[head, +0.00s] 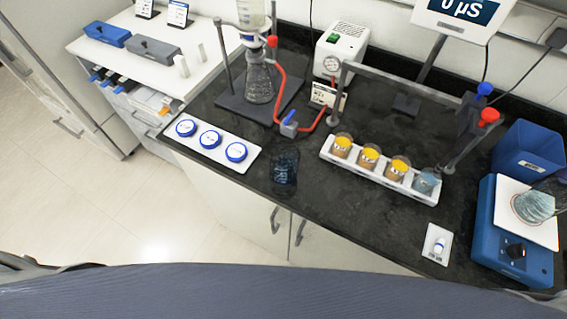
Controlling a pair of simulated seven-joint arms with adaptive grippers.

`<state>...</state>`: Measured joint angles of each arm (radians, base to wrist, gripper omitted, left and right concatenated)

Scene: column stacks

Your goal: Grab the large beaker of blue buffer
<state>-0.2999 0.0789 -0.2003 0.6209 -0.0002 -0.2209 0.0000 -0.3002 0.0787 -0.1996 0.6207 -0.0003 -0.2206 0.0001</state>
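A large clear beaker (541,203) with pale blue liquid stands on the white top of a blue stirrer unit (512,265) at the right edge, partly cut off by the frame. A second glass beaker (284,172) with dark bluish contents stands on the black counter near its front edge, left of the middle. A small beaker of blue liquid (427,181) sits at the right end of a white rack (372,173). I cannot tell for certain which one is the named buffer beaker. Neither of my grippers is in view.
The rack also holds several amber cups (369,157). A white tray with blue-lidded dishes (211,143) lies at the left. A flask on a stand (259,80), a red hose and a blue bin (526,160) stand further back.

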